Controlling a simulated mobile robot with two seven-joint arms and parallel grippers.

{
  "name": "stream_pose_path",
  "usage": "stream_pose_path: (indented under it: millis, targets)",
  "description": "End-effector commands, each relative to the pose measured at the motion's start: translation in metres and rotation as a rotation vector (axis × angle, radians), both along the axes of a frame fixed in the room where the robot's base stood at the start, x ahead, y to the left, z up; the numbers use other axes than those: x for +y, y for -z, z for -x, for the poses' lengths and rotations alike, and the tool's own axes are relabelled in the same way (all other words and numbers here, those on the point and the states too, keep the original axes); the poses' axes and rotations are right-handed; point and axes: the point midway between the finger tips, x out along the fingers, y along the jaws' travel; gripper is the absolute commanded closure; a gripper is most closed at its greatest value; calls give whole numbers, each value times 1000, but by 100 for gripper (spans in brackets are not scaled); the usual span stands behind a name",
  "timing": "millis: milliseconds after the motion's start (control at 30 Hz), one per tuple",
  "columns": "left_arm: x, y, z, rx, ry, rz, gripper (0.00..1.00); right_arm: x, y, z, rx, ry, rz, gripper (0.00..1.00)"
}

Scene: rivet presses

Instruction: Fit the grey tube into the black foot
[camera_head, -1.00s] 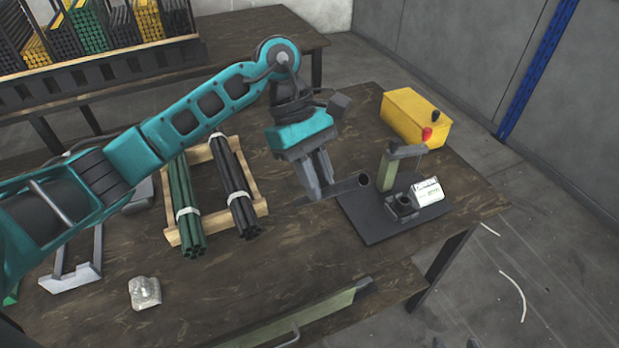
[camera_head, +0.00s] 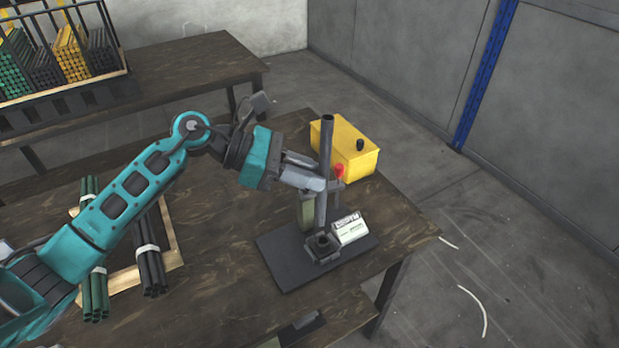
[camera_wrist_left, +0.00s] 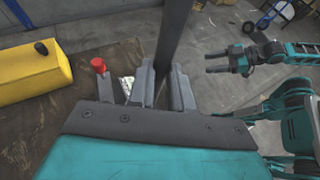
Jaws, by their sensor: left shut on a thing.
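The grey tube (camera_head: 326,150) stands near upright in the head view, held by my left gripper (camera_head: 322,185), which is shut on it. The black foot (camera_head: 322,246) is a short dark socket on a black base plate (camera_head: 284,262). The tube's lower end shows close to the foot's mouth and looks just above it; I cannot tell whether they touch. In the left wrist view the tube (camera_wrist_left: 173,40) runs up between the jaws and its lower end is hidden. My right gripper (camera_wrist_left: 207,61) shows there too, open and empty, away from the tube.
A green-grey post (camera_head: 307,212) and a white label block (camera_head: 350,229) stand close to the foot. Bundles of green tubes (camera_head: 95,292) and dark tubes (camera_head: 151,268) lie left. Bare table lies left of the plate.

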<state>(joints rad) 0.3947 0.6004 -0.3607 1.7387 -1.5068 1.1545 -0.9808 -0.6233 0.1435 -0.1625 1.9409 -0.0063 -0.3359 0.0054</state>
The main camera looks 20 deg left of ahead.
Motion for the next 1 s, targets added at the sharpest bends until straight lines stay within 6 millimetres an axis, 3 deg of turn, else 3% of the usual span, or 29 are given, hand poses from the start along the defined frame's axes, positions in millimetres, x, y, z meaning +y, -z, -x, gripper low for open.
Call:
stream_pose_path:
  millis: [733,1000]
  targets:
    - [2,-1,-3,-8,-27,25,100,1,7,0,1,0,-2,44]
    - [2,23,-2,-6,-27,24,100,1,30,1,2,0,-2,44]
